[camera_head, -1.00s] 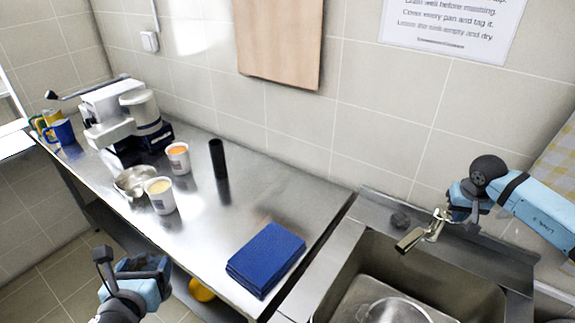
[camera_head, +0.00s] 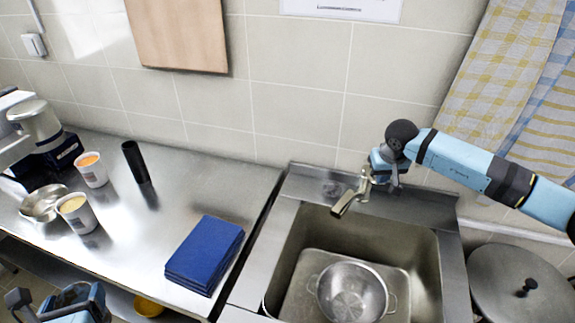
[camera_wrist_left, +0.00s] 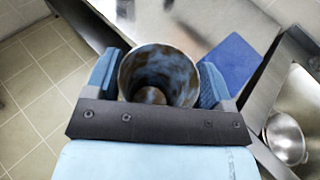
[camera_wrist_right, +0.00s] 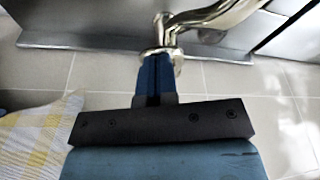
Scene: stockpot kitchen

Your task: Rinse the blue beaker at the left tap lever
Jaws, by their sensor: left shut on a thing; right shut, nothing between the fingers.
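The blue beaker (camera_wrist_left: 158,70) is between the fingers of my left gripper (camera_head: 78,298), which is shut on it. The left wrist view looks into its mouth, and the blue inside has brown patches. My left gripper is at the lower left of the head view, left of the counter's front edge and far from the sink. My right gripper (camera_wrist_right: 155,78) is shut and empty, its tips close to the metal tap (camera_head: 350,195) and its lever parts (camera_wrist_right: 163,28). I cannot tell whether they touch. No running water shows.
A blue cloth stack (camera_head: 205,252) lies on the counter (camera_head: 130,240) left of the sink. Two tubs (camera_head: 77,213), a metal bowl (camera_head: 43,203) and a black cylinder (camera_head: 135,161) stand further left. A lidded pot (camera_head: 510,285) is at right.

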